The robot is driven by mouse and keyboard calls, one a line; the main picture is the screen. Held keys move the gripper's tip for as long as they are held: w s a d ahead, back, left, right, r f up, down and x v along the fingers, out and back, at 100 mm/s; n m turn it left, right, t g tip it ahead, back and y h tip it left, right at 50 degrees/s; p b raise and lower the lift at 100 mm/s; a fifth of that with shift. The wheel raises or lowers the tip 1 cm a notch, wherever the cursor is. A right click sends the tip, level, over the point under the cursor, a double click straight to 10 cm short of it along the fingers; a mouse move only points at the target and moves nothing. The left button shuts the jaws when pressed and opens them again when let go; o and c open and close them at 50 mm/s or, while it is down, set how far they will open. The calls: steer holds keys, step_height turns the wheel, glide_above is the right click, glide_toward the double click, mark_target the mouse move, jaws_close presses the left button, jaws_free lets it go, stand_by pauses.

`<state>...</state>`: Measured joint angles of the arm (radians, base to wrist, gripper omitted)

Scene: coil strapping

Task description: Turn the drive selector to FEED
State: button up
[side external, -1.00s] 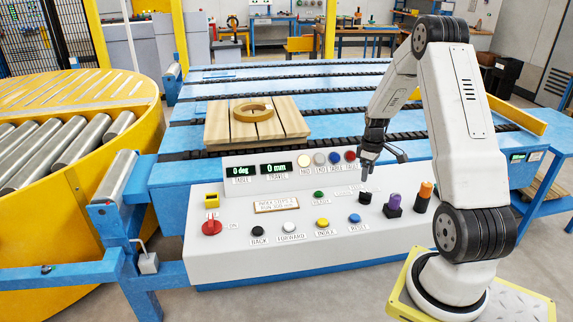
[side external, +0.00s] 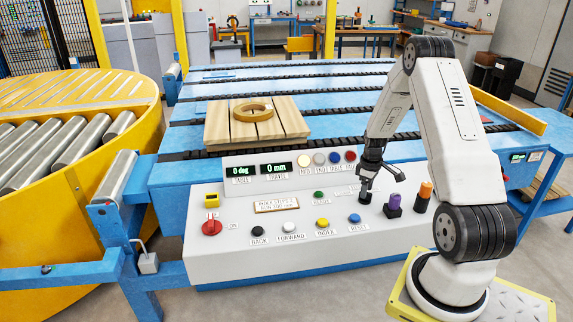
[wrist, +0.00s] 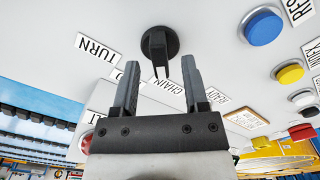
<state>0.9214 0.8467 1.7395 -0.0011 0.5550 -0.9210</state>
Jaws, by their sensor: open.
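The drive selector appears to be the black rotary knob (wrist: 159,43) on the control panel, with a narrow grip bar; it also shows in the side view (side external: 364,198). Labels TURN and CHAIN sit near it in the wrist view; a label between them is partly covered by a finger, and I cannot read FEED. My gripper (wrist: 159,64) is open, its two fingers on either side of the bar's lower end, with gaps visible. In the side view my gripper (side external: 367,188) is right above the knob; contact cannot be told.
A purple knob (side external: 393,205) and an orange-topped post (side external: 424,194) stand to the right.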

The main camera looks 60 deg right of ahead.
steer(key=shift+f, duration=0.8)
jaws_close()
steer(key=shift+m, duration=0.4)
steer(key=m, duration=0.4)
steer(key=shift+m, duration=2)
